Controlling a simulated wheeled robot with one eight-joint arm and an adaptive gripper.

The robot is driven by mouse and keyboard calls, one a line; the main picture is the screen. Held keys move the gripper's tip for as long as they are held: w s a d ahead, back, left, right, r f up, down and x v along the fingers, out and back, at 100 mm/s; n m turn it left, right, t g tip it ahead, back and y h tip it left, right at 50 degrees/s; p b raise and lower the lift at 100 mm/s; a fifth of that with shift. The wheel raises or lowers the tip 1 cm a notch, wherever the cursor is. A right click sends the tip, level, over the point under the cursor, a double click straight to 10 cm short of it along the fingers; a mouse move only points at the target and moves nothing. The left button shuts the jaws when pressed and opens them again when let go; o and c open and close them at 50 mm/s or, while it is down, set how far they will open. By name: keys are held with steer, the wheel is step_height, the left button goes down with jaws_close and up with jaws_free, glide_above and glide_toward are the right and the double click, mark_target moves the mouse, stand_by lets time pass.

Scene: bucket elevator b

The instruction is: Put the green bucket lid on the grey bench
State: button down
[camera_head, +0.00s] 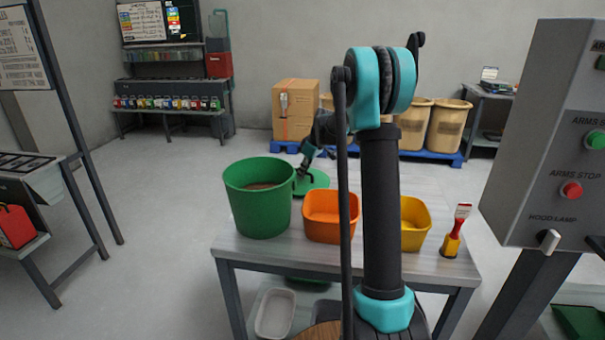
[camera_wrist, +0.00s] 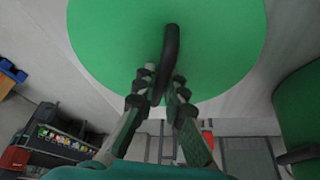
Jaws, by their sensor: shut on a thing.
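The green bucket lid (camera_head: 317,181) is just behind and right of the green bucket (camera_head: 258,212) in the head view. My gripper (camera_head: 302,171) is shut on the lid's dark handle. The wrist view shows the fingers (camera_wrist: 160,88) around the handle (camera_wrist: 171,45), with the green lid (camera_wrist: 110,40) beyond. The lid looks roughly level, at or just over the back of the grey bench (camera_head: 280,252); I cannot tell whether it touches. The green bucket stands open on the bench with dark brownish contents. My arm hides part of the bench.
An orange tub (camera_head: 322,217), a yellow tub (camera_head: 414,223) and a yellow-handled brush (camera_head: 455,233) stand on the bench. A grey tray (camera_head: 276,313) is below. A control panel (camera_head: 550,140) is close on the right. Cardboard boxes (camera_head: 296,110) and tan bins (camera_head: 447,128) stand behind.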

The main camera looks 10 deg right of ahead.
steer(key=shift+f, duration=0.1)
steer(key=c, duration=1.6)
jaws_free()
steer(key=v, duration=1.2)
